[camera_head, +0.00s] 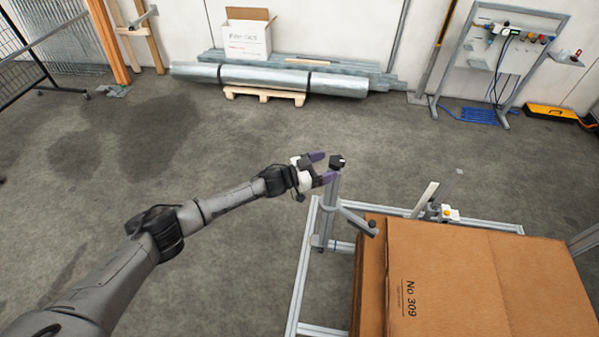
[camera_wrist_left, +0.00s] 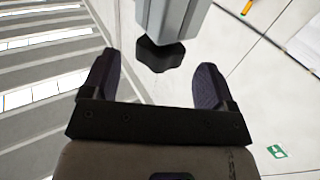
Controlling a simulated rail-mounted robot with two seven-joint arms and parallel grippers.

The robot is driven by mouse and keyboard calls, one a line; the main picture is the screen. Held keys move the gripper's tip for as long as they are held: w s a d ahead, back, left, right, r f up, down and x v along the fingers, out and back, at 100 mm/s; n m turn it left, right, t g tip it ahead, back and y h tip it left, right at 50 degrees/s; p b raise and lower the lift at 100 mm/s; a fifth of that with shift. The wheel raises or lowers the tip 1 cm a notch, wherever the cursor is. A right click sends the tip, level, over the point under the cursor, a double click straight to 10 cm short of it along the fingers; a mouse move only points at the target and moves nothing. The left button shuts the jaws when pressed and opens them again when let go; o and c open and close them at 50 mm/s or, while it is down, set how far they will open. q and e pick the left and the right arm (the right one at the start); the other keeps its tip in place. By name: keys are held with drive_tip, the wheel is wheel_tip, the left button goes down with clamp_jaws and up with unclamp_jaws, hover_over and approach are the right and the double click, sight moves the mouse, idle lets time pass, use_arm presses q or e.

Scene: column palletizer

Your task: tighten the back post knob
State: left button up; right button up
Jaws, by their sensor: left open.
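The back post knob (camera_head: 338,161) is a dark lobed knob at the top of a grey upright post (camera_head: 329,222). My left gripper (camera_head: 323,167) is open, with purple fingers pointing at the knob from the left. In the left wrist view the knob (camera_wrist_left: 160,55) lies ahead, centred between the two fingers at about the level of their tips, with a gap on each side. The grey post (camera_wrist_left: 172,18) shows above it there. Nothing is between the fingers closer to the palm. My right gripper is in neither view.
A side arm on the post carries another dark knob (camera_head: 372,226) near a large brown carton (camera_head: 450,280). A metal frame (camera_head: 299,285) surrounds the carton. Open grey floor lies left of the frame. Wrapped profiles (camera_head: 290,80) lie at the wall.

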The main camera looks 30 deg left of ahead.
use_arm(q)
drive_tip(key=v, duration=1)
idle(0.3)
